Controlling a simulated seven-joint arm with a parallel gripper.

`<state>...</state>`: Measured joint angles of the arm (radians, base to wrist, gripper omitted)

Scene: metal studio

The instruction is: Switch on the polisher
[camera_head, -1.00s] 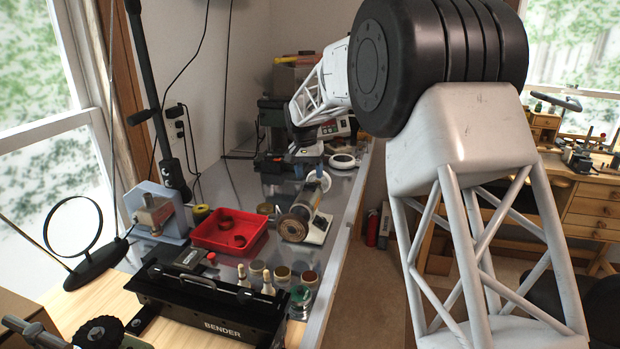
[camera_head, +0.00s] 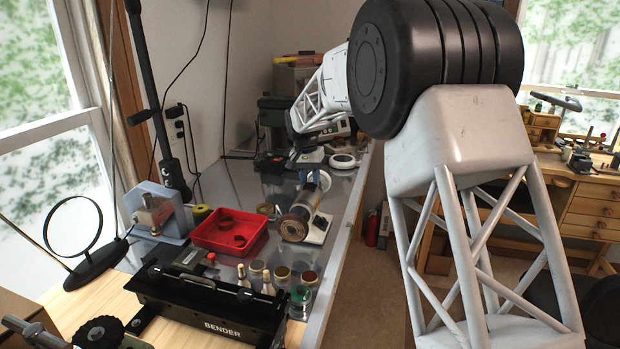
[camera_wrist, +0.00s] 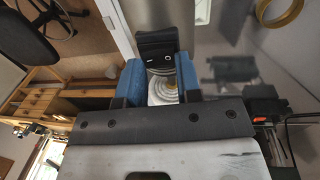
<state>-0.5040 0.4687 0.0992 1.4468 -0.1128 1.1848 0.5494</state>
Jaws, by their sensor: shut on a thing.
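The polisher (camera_head: 318,228) stands on the metal bench, with a white base and a brownish wheel at its near end. In the wrist view its black switch block (camera_wrist: 157,42) shows I and O marks. My gripper (camera_head: 308,172) is at the polisher's far end in the head view. In the wrist view its blue fingers (camera_wrist: 158,66) are on either side of the polisher, close to the block, with a pale, ringed round part between them. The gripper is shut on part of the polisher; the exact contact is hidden. I cannot tell the switch position.
A red tray (camera_head: 214,242) lies left of the polisher. Several small jars and the black bender (camera_head: 210,312) stand nearer. A white ring-shaped thing (camera_head: 342,161) lies behind the polisher. The bench's right edge is close to it, with open floor beyond.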

